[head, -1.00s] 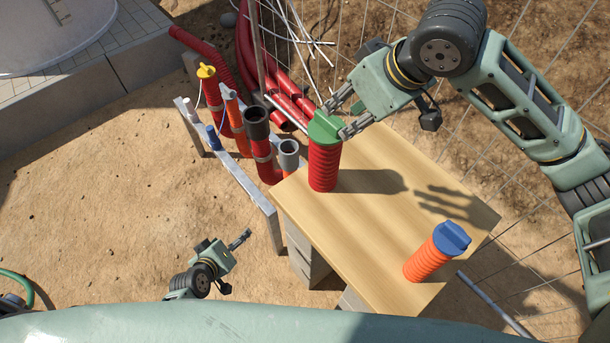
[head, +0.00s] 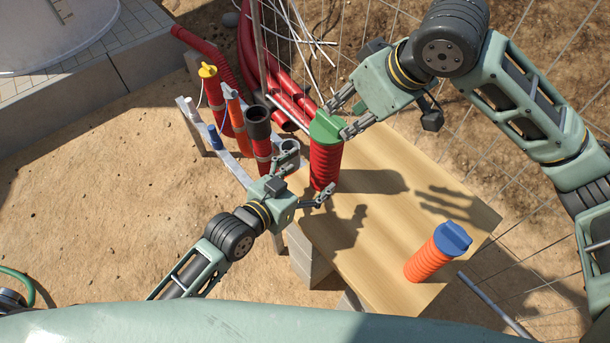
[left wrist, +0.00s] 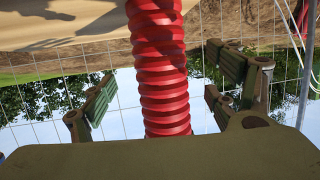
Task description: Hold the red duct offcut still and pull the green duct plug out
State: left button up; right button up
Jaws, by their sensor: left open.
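The red duct offcut (head: 325,165) is a ribbed tube standing upright on the wooden table top (head: 400,200), near its left corner. The green duct plug (head: 325,127) sits in its top end. My right gripper (head: 338,118) is at the plug, with a finger on either side; whether the fingers press on it I cannot tell. My left gripper (head: 309,176) is open at the offcut's left side, lower than the plug. In the left wrist view the red offcut (left wrist: 163,75) runs between its two spread fingers, with a visible gap on both sides.
An orange duct piece (head: 428,262) with a blue plug (head: 452,238) stands at the table's front right. Left of the table, a metal rack (head: 236,170) holds several pipes. A wire fence and red pipes (head: 255,60) lie behind. The table's middle is bare.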

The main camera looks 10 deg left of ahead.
pick_arm(q)
jog(key=x, duration=0.7)
jog(key=shift+c, duration=0.2)
grip_shut()
dwell(1.0)
dwell(0.5)
